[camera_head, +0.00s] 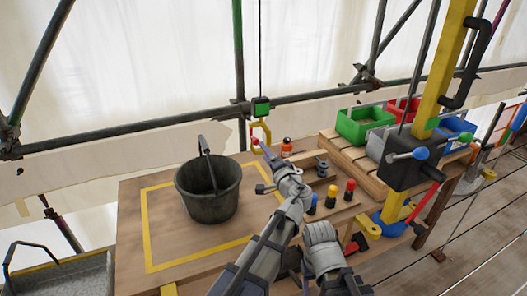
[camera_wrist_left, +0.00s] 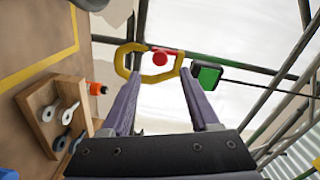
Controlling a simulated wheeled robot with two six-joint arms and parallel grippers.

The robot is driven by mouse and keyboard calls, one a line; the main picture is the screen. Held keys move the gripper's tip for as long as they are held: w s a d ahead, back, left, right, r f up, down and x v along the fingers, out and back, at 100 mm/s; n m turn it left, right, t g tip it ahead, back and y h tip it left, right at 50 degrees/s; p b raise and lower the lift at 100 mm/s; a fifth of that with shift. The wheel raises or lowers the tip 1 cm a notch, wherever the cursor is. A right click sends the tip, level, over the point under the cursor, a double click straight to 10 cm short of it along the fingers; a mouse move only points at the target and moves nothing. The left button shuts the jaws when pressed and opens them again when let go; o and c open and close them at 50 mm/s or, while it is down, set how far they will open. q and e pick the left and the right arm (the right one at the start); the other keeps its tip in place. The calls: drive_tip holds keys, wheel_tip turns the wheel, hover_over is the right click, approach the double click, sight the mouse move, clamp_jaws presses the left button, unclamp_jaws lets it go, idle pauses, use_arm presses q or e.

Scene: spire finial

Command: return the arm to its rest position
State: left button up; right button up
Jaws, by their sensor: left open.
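My left gripper (camera_head: 267,157) is in the middle of the head view, past the right side of the bucket, at the lower end of the hanging yellow hook (camera_head: 262,127). In the left wrist view, its two purple fingers (camera_wrist_left: 163,105) are apart with nothing gripped between them. My right gripper is not seen.
A dark bucket (camera_head: 208,190) stands inside a yellow outline on the wooden table (camera_head: 135,225). Wooden holders with coloured-top pegs (camera_head: 331,194) are to the right. A yellow post (camera_head: 445,65) and coloured bins (camera_head: 365,123) stand further right. Scaffold tubes (camera_head: 150,132) cross behind.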

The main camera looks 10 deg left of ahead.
use_arm(q)
drive_tip(key=s+a+f+n+g+h, duration=0.2)
drive_tip(key=s+a+f+n+g, duration=0.2)
drive_tip(key=s+f+g, duration=0.35)
drive_tip(key=s+a+f+n+g+h, duration=0.3)
drive_tip(key=s+a+f+g, duration=0.15)
drive_tip(key=s+f, duration=0.55)
drive_tip(key=s+d+f+n+g+h, duration=0.1)
drive_tip(key=s+d+f+g+h, duration=0.1)
drive_tip(key=s+d+f+h, duration=0.4)
drive_tip(key=s+d+r+m+g+y+p, duration=0.1)
drive_tip(key=s+d+r+m+y+p, duration=0.1)
drive_tip(key=s+d, duration=0.4)
drive_tip(key=d+r+m, duration=0.1)
drive_tip(key=d+r, duration=0.1)
drive_tip(key=d, duration=0.2)
drive_tip(key=shift+s+d+r+m+p, duration=0.15)
drive_tip(key=shift+s+r+m+p, duration=0.05)
drive_tip(key=shift+s+m+p, duration=0.2)
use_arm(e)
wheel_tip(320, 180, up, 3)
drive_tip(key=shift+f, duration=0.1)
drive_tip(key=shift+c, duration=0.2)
